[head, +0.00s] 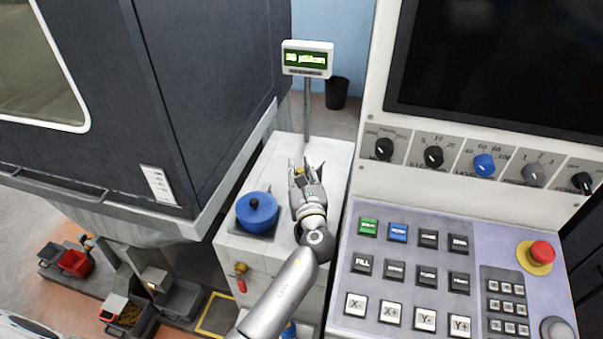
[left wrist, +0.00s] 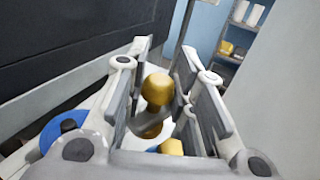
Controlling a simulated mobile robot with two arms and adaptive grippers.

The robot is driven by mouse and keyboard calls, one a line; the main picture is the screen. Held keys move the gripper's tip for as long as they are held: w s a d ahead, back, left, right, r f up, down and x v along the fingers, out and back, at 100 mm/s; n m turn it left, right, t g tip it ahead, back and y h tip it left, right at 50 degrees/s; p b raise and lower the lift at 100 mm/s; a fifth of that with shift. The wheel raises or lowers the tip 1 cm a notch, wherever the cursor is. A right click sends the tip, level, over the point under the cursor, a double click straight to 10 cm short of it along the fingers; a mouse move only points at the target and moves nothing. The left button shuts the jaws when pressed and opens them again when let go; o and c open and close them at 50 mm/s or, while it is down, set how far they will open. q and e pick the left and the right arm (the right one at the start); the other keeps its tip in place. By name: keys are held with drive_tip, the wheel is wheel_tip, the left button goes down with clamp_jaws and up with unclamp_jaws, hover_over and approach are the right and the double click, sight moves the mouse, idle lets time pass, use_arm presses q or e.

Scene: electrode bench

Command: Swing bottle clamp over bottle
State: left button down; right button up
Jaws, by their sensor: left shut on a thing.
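My left gripper (head: 306,168) is over the white cabinet top in the head view. In the left wrist view the gripper (left wrist: 166,62) has a gold knob (left wrist: 157,90) with a grey bar between its fingers; it is shut on this piece, which looks like the bottle clamp. In the head view the gripper mostly hides the clamp. A second gold part (left wrist: 172,147) shows lower down between the fingers. I cannot make out the bottle for certain. My right gripper is not in view.
A blue round lid with a dark knob (head: 257,213) sits left of my gripper on the white cabinet (head: 333,160). A display on a post (head: 307,58) stands behind. The button panel (head: 419,220) rises close on the right, a dark enclosure (head: 215,80) on the left.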

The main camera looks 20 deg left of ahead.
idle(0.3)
use_arm(q)
drive_tip(key=c, duration=1.3)
unclamp_jaws()
wheel_tip(320, 180, up, 10)
